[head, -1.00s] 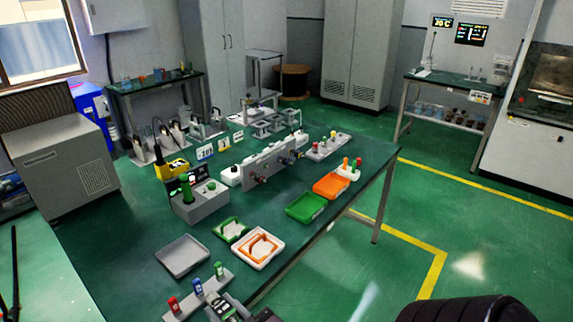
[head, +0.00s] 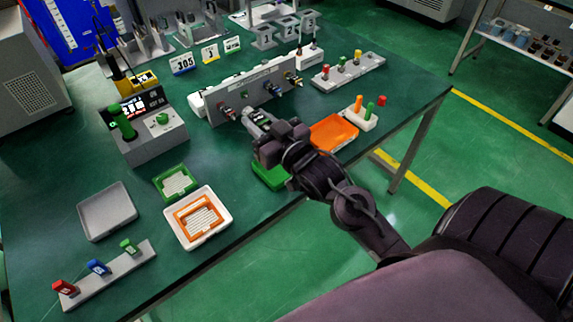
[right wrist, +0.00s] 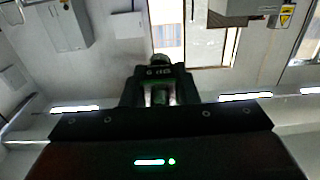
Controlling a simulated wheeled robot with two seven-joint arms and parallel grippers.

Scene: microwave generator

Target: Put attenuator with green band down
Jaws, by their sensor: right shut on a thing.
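My right gripper (head: 258,118) is in front of the grey connector panel (head: 262,92), above the table. It is shut on a small part, which I take to be the attenuator with green band (right wrist: 160,72). In the right wrist view the part sits between the dark fingers, with a silvery end and a greenish glow below; its band is not clear. In the head view the gripper mostly hides it. A green tray (head: 268,178) lies partly behind my right arm, and an orange tray (head: 335,133) lies to its right. My left gripper is out of view.
A holder with red, blue and green pieces (head: 110,275) stands front left. A grey tray (head: 106,211), small green tray (head: 175,182) and white tray with orange frame (head: 196,217) lie nearby. A white peg block (head: 360,117) stands at the right table edge.

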